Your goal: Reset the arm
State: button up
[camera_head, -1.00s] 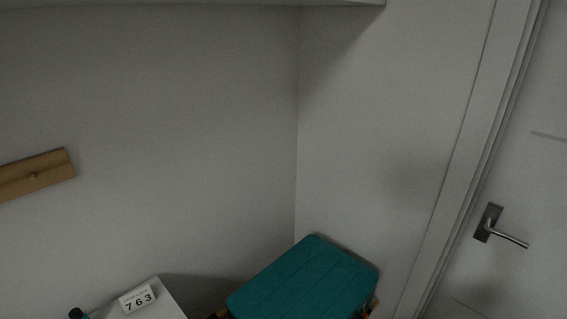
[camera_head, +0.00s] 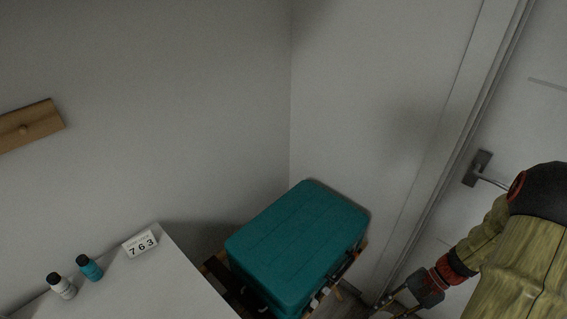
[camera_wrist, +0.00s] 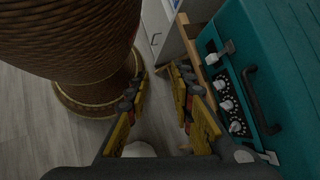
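My arm comes in at the right edge of the head view, in front of the door. My gripper (camera_head: 391,307) is at the bottom of that view, to the right of a teal case, with its tips partly cut off. In the wrist view my gripper (camera_wrist: 160,88) points down past the case. Its two yellow-and-black fingers are apart, with only floor and shadow between them. It holds nothing that I can see.
The teal case (camera_head: 298,240) sits on a wooden stand in the corner. A white cabinet (camera_head: 165,285) carries two small bottles and a number sign (camera_head: 140,243). A large woven brown vessel (camera_wrist: 75,40) stands close left of my gripper. A door handle (camera_head: 478,170) is at right.

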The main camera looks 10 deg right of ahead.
jog(key=a+r+n+t+h, duration=0.2)
jog(key=a+r+n+h, duration=0.1)
jog(key=r, duration=0.8)
jog(key=a+r+n+t+h+p, duration=0.1)
jog(key=a+r+n, duration=0.4)
jog(key=r, duration=0.6)
jog(key=a+r+n+t+h+p, duration=0.1)
jog(key=a+r+n+t+h, duration=0.2)
jog(key=a+r, duration=0.4)
notch_tip(320, 180, up, 4)
jog(key=shift+w+r+n+t+h, duration=0.25)
jog(key=shift+w+n+t+h, duration=0.05)
jog(key=shift+n+h, duration=0.5)
